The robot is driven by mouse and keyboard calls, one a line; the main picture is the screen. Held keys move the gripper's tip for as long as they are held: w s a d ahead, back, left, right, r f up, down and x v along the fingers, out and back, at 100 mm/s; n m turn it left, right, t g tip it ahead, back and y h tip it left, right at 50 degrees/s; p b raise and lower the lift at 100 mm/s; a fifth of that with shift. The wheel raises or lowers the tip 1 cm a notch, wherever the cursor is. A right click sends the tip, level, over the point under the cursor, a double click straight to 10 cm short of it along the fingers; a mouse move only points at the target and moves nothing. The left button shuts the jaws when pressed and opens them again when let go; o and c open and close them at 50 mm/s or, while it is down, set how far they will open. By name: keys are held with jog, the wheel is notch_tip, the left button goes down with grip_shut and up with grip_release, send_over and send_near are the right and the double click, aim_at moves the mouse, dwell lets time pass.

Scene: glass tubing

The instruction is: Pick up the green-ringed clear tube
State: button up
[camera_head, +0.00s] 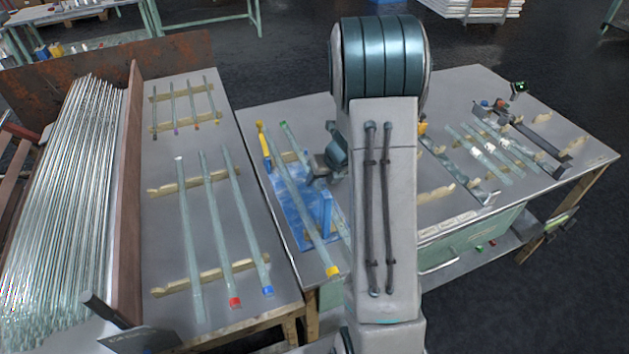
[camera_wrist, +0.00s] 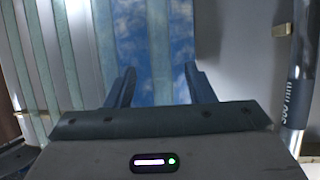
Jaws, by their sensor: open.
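A clear tube with a green end (camera_head: 284,126) lies slanted on the bench, partly over a blue mottled block. Its lower part runs behind my arm. My gripper (camera_head: 318,176) is low beside this tube, mostly hidden by my arm. In the wrist view my gripper (camera_wrist: 160,88) is open, with a finger on each side of a pale clear strip (camera_wrist: 160,55) over the blue surface. The strip looks like a tube, but no green ring shows there, and I cannot tell whether the fingers touch it.
A yellow-ended tube (camera_head: 333,271) lies close on the left, over the blue block (camera_head: 326,215). Tubes with red (camera_head: 235,302) and blue (camera_head: 267,291) ends rest on wooden racks on the left table. More tubes (camera_head: 483,143) lie on the right.

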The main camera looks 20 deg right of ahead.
jog(key=shift+x, duration=0.9)
grip_shut()
jog(key=shift+r, duration=0.1)
